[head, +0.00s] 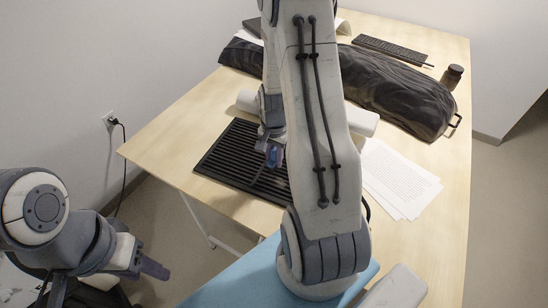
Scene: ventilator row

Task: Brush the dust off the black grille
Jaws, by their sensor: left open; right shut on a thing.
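The black grille (224,160) lies flat on the wooden table, left of the middle, with its slats showing. My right arm hides its right part. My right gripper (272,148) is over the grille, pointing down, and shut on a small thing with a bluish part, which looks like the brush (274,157). Its lower end is dark and close to the slats; I cannot tell whether it touches them. I cannot make out dust at this size. My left gripper (150,268) is open and empty, low at the left, off the table's edge.
A white roll (364,122) lies behind my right arm. Paper sheets (400,178) lie right of the grille. A light blue cloth (238,278) is at the front. The table's left corner is clear.

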